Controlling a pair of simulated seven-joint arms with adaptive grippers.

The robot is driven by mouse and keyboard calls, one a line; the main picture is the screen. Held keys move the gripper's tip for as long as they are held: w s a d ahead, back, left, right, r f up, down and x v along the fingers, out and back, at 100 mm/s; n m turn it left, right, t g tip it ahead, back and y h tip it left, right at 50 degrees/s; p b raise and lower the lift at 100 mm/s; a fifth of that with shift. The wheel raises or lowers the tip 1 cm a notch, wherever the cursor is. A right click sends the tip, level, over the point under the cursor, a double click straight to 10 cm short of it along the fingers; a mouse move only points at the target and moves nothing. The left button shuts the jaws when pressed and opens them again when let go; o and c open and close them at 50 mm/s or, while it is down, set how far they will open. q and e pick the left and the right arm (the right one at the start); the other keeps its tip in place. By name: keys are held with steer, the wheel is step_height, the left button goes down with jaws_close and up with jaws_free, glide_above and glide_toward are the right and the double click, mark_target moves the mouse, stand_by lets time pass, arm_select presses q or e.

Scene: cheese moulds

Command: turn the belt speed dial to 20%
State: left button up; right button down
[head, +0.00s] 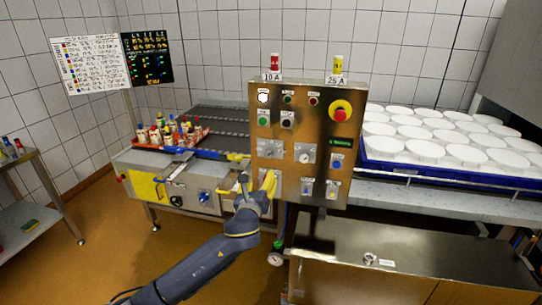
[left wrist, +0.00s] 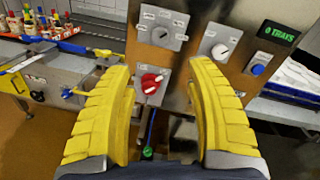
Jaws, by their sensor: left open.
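The steel control panel (head: 325,120) stands upright in the middle of the head view. Two square plates with knobs are on its face: a left dial (head: 268,149) and a right round white dial (head: 305,153). Both also show in the left wrist view, the left dial (left wrist: 160,33) and the right dial (left wrist: 219,49). Their lettering is too small to read, so I cannot tell which sets belt speed. My left gripper (head: 257,184) is open and empty before the panel's lower left. Its yellow fingers (left wrist: 160,70) stand either side of a red switch (left wrist: 151,84), apparently not touching it.
A red emergency button (head: 340,114), small buttons and a green display (left wrist: 279,34) share the panel. Left is the conveyor machine with a red bottle tray (head: 190,140). Right is a blue tray (head: 430,177) of white moulds. A steel cabinet (head: 400,250) stands in front.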

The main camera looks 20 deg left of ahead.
mark_target(268, 156)
arm_select(q)
steer(key=w, duration=0.5)
steer(key=w+a, duration=0.1)
steer(key=w, duration=0.5)
steer(key=w+a, duration=0.1)
steer(key=w, duration=0.5)
steer(key=shift+w, duration=0.1)
steer(key=shift+c, duration=0.5)
jaws_close()
steer(key=shift+f, duration=0.1)
